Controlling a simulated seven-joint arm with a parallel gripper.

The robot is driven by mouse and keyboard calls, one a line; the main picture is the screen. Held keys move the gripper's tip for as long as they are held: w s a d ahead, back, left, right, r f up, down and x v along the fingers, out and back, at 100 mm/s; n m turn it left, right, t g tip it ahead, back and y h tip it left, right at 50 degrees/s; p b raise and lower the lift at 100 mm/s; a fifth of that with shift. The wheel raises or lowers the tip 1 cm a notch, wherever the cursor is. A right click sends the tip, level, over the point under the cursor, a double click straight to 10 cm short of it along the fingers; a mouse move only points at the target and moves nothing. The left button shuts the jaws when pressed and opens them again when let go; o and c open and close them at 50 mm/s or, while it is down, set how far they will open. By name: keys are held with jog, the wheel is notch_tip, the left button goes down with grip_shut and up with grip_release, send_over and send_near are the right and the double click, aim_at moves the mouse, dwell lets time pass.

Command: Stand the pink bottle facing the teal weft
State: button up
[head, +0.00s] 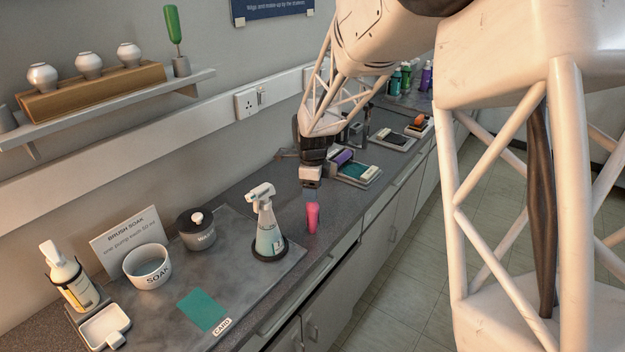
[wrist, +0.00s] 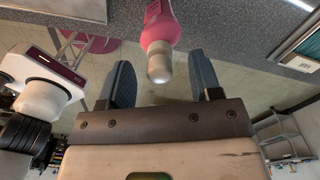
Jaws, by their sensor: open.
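The pink bottle (head: 312,217) stands upright on the counter, to the right of the spray bottle. In the wrist view its pink body (wrist: 161,24) ends in a pale cap that points toward my gripper. My gripper (head: 311,189) is open just above the bottle; in the wrist view its two dark fingers (wrist: 162,74) show on either side of the cap, with gaps on both sides. A teal strip (head: 357,172), which looks like the teal weft, lies with a purple roll in a grey tray beyond the bottle. Which way the bottle faces, I cannot tell.
A white spray bottle (head: 268,228) in a dark base stands close by on a grey mat (head: 262,272). The mat also bears a teal card (head: 203,309), a SOAK bowl (head: 148,267) and a dark lidded pot (head: 196,231). The counter's front edge (head: 330,250) is near the bottle.

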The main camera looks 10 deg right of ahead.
aim_at(312, 213)
jog(key=shift+f, duration=1.45)
jog(key=c, duration=1.1)
